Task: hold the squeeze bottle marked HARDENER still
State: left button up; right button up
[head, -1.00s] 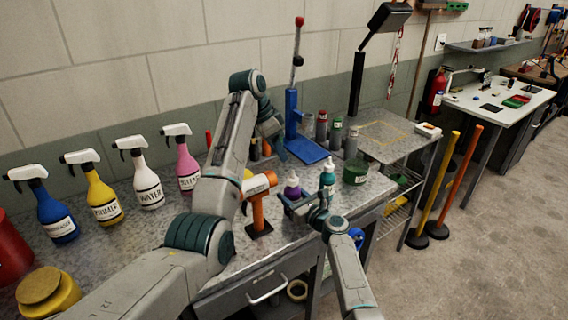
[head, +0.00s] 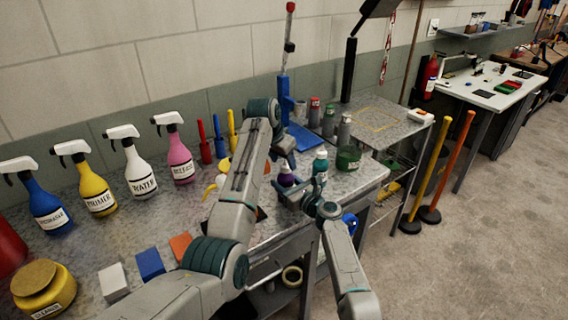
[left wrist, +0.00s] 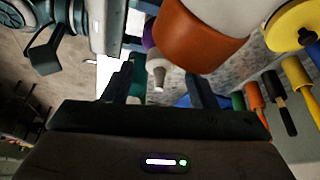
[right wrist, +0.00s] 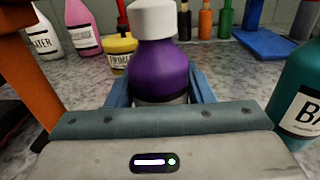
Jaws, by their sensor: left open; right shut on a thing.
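A purple squeeze bottle (head: 286,176) with a white cap stands at the front of the grey bench; its label is hidden, so I cannot read HARDENER on it. In the right wrist view the purple bottle (right wrist: 160,70) is upright between the fingers of my right gripper (right wrist: 160,97), which is shut on it. My left gripper (left wrist: 158,85) is open; a pale nozzle (left wrist: 157,74) shows between or beyond its fingers, not clearly gripped. In the head view my left arm hides part of the bench. A teal bottle (head: 320,163) stands just right of the purple one.
Several spray bottles, among them a pink one (head: 180,165), line the bench's left side. A green jar (head: 348,158) stands right of the teal bottle. A blue press (head: 285,100) stands behind. An orange part (right wrist: 30,70) is close left of my right gripper.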

pick_arm(q)
jog(key=shift+x, duration=1.1)
jog(key=c, duration=1)
jog(key=shift+w+a+m+g+h, duration=0.15)
jog(key=shift+m+g+h, duration=0.25)
jog(key=shift+m, duration=1.1)
jog(key=shift+w+m+g+h, duration=0.1)
jog(key=shift+m+g+h, duration=0.3)
jog(key=shift+m, duration=1.1)
